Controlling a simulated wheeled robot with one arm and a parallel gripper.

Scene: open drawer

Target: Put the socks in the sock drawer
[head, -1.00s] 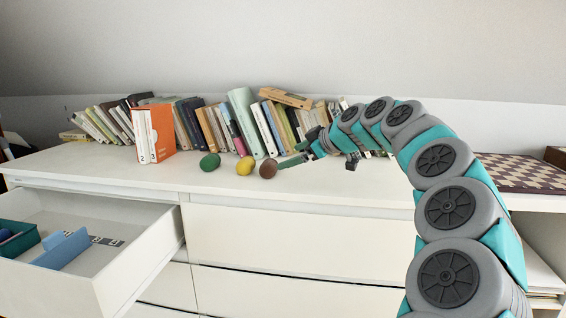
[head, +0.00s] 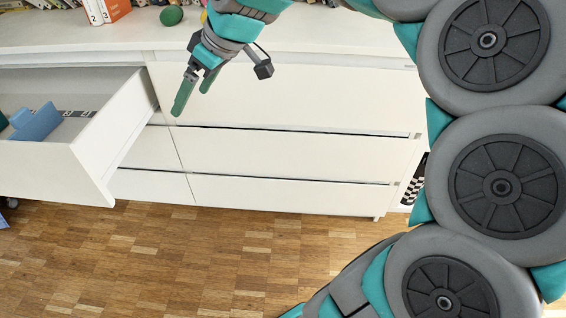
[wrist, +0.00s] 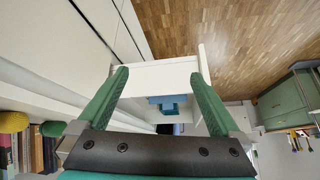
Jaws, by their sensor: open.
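The open white drawer (head: 118,140) juts out from the dresser at the left of the head view. It also shows beyond my fingers in the wrist view (wrist: 150,76). A light-blue upright piece (head: 36,122) and a partly cut-off teal container (head: 17,118) are in it. Blue shapes (wrist: 168,104) show inside the drawer in the wrist view. I cannot pick out any socks for certain. My gripper (head: 192,97) is open with nothing between its green fingers. It points down in front of the dresser, to the right of the drawer.
Closed dresser drawers (head: 280,95) lie behind my gripper. A green ball-like thing (head: 171,15) and an orange-and-white book set (head: 104,10) stand on the dresser top. The wooden floor (head: 200,245) is clear in front. A green cabinet (wrist: 290,98) is at the wrist view's right.

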